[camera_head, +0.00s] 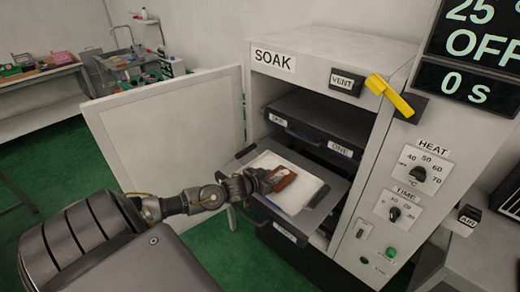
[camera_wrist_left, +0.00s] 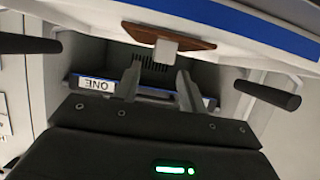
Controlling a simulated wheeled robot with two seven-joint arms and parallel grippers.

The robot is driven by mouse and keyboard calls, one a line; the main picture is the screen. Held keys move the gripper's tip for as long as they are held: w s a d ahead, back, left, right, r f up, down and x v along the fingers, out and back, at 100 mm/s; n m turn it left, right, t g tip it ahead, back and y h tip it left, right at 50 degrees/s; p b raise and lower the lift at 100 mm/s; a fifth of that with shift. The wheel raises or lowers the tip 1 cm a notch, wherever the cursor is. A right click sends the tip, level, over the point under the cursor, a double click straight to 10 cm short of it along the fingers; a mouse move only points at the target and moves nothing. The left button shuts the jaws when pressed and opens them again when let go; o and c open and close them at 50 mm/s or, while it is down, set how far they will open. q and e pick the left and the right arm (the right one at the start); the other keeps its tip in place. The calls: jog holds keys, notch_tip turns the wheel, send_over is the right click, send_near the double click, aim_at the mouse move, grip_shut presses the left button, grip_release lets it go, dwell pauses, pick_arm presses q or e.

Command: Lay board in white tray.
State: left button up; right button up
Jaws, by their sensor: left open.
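The board (camera_head: 284,180) is a small brown piece at the white tray (camera_head: 296,206), which rests on a pulled-out dark shelf (camera_head: 325,213) of the SOAK cabinet. In the left wrist view the brown board (camera_wrist_left: 190,43) shows with a small pale block (camera_wrist_left: 165,50) on it. My left gripper (camera_head: 262,181) is beside the board in the head view and partly covers it. In the wrist view its two fingers (camera_wrist_left: 160,74) are apart, with the block just beyond their tips. I cannot tell whether they touch it. My right gripper is not in view.
The cabinet door (camera_head: 165,135) stands open to the left of the shelf. A yellow lever (camera_head: 390,96) sticks out beside the VENT label. Dark handles (camera_wrist_left: 268,95) stick out at the shelf's sides.

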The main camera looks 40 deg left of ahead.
pick_arm(q)
jog(key=b+v, duration=0.1)
jog(key=v, duration=0.7)
jog(key=shift+s+r, duration=0.1)
jog(key=shift+s, duration=0.05)
jog(key=shift+d, duration=0.1)
